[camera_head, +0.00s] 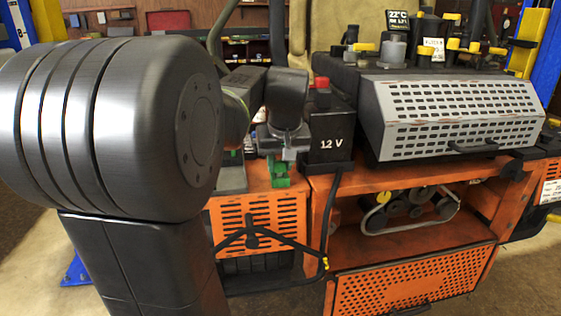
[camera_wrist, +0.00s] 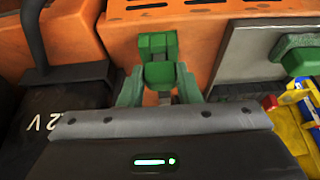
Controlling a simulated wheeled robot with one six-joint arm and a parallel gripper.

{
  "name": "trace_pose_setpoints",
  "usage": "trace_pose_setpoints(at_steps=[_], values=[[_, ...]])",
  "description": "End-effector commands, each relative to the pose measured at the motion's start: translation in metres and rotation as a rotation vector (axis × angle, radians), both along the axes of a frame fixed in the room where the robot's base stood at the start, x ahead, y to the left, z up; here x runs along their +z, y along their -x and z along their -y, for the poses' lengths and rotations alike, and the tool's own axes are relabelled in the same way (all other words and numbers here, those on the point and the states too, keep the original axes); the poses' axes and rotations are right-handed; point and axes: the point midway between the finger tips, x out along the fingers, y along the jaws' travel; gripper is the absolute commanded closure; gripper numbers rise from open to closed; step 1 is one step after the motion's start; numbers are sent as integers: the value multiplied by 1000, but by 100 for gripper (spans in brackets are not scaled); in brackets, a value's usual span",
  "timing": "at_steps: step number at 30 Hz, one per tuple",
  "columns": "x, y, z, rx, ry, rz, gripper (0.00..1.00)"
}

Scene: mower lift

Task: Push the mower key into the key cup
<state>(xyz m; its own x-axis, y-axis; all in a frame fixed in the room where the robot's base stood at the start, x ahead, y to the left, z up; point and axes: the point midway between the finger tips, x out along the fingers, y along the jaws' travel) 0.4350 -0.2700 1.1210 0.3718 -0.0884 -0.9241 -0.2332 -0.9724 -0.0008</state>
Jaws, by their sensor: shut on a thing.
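My gripper (camera_head: 283,150) hangs at the left side of the black 12 V battery, over the orange mower body. In the wrist view its green fingers (camera_wrist: 159,82) are closed around a green block-shaped piece (camera_wrist: 157,44), apparently the mower key. This piece stands out beyond the fingertips against the orange panel. In the head view green (camera_head: 280,172) shows just under the gripper, at the orange deck; contact with the deck cannot be told. The key cup cannot be made out for certain; the gripper and arm cover part of this area.
The 12 V battery (camera_head: 331,135) stands close to the right of my gripper, with a black cable running down. A grey perforated cover (camera_head: 455,115) is further right. A grey block with a green part (camera_wrist: 298,52) is close by. An open orange compartment (camera_head: 400,240) lies below.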

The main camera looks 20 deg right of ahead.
Motion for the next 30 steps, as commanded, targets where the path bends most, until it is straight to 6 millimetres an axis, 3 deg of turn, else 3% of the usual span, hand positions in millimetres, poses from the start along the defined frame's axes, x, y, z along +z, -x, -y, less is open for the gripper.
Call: trace_pose_setpoints(at_steps=[19, 20, 23, 30], values=[[-8, 0, 0, 0, 0, 0, 91], [-8, 0, 0, 0, 0, 0, 64], [-8, 0, 0, 0, 0, 0, 44], [-8, 0, 0, 0, 0, 0, 44]])
